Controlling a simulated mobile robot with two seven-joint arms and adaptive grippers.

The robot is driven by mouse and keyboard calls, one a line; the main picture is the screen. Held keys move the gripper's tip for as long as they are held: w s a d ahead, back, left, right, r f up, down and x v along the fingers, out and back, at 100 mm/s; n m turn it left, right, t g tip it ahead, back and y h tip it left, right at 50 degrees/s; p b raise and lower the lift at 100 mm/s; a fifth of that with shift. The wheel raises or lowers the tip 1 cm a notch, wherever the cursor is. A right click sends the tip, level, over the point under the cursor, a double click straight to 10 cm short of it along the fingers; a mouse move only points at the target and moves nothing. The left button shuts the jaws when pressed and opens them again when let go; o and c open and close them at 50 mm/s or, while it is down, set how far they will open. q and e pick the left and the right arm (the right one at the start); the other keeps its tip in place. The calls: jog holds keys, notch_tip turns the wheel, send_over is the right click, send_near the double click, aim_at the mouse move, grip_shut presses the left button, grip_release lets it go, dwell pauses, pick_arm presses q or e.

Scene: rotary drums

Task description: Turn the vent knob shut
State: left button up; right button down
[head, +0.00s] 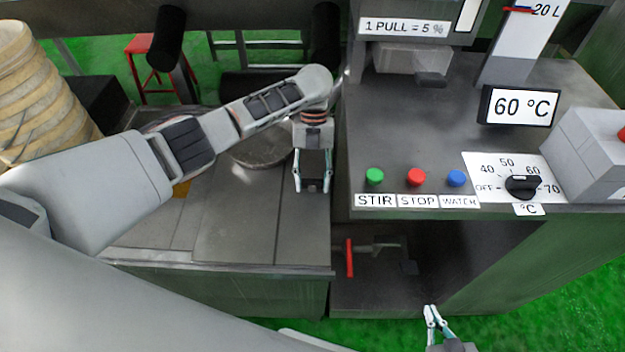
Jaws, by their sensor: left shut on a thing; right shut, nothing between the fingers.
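My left gripper (313,183) points down over the grey slatted deck, just left of the control panel. Its two fingers stand apart, closed on a small dark thing (313,186) between them. I cannot tell whether this is the vent knob; no vent label shows, and the gripper hides much of it. My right gripper (430,310) is at the bottom, in front of the open bay under the panel. Its fingers are together and empty.
The control panel (440,120) holds STIR, STOP and WATCH buttons, a black temperature dial (522,187) and a 60 °C display (520,106). A red lever (350,258) sits below. A round lid (262,150) lies behind my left gripper; stacked tan rings (35,95) stand far left.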

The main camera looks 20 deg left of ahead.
pick_arm(q)
jog(key=shift+s+f, duration=0.1)
jog(key=o, duration=1.1)
jog(key=v, duration=1.2)
